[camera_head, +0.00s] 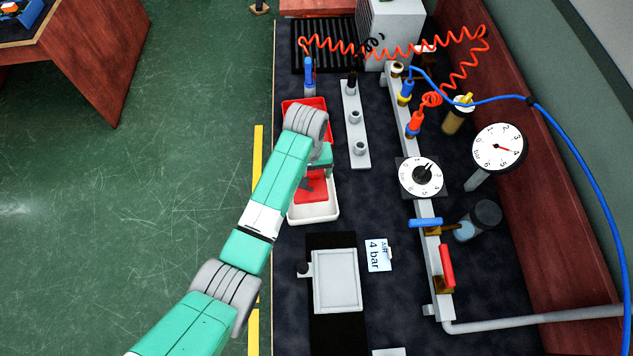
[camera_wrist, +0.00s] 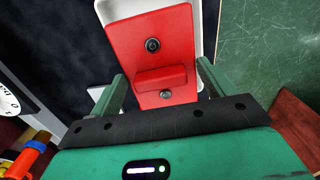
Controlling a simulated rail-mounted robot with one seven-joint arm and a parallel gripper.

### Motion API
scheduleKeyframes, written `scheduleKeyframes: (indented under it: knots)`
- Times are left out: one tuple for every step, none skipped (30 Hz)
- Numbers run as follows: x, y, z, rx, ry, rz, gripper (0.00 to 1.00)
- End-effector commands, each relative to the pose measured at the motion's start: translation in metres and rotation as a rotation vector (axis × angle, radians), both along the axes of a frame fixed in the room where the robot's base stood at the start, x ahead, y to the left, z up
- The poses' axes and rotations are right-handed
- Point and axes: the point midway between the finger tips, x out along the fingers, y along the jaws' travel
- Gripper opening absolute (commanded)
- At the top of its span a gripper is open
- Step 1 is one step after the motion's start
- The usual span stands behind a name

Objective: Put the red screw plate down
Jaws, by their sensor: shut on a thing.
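The red screw plate (camera_head: 312,188) shows over the white tray (camera_head: 325,213) in the head view, partly hidden by my arm. In the wrist view the red screw plate (camera_wrist: 150,25) has two dark screws and a raised red block. My gripper (camera_wrist: 161,78) is shut on the plate, with one green finger on each side of the block. The white tray's edge (camera_wrist: 209,14) shows just behind the plate. I cannot tell whether the plate touches the tray floor. In the head view my gripper (camera_head: 316,168) is mostly hidden by my wrist.
A red tray (camera_head: 292,104) lies just beyond the white one. A grey rail with pegs (camera_head: 356,135) stands close on the right. A grey framed plate (camera_head: 337,280) lies nearer. Pipes, a round dial (camera_head: 421,177) and a gauge (camera_head: 499,148) stand further right.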

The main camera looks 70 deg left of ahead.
Motion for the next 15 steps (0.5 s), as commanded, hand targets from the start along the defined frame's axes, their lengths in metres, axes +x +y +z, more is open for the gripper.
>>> scheduleKeyframes:
  knots:
    - [0.0, 0.0, -0.015, -0.001, 0.002, -0.001, 0.53]
    - [0.0, 0.0, -0.02, 0.0, 0.001, 0.0, 0.53]
    - [0.0, 0.0, -0.025, 0.0, 0.002, 0.0, 0.53]
    - [0.0, 0.0, -0.029, 0.0, 0.001, 0.0, 0.53]
    - [0.0, 0.0, -0.031, 0.001, 0.001, -0.001, 0.53]
    - [0.0, 0.0, -0.032, 0.002, 0.0, -0.001, 0.53]
    - [0.0, 0.0, -0.032, 0.002, 0.0, -0.001, 0.53]
    - [0.0, 0.0, -0.032, 0.002, 0.0, -0.001, 0.53]
    - [0.0, 0.0, -0.033, 0.001, 0.001, -0.001, 0.53]
    - [0.0, 0.0, -0.034, 0.001, 0.001, -0.001, 0.53]
    - [0.0, 0.0, -0.037, 0.0, 0.001, -0.001, 0.53]
    - [0.0, 0.0, -0.043, 0.0, 0.001, 0.0, 0.53]
    - [0.0, 0.0, -0.049, 0.0, 0.001, 0.0, 0.53]
    - [0.0, 0.0, -0.055, -0.001, 0.001, 0.0, 0.53]
    - [0.0, 0.0, -0.062, -0.001, 0.001, 0.0, 0.53]
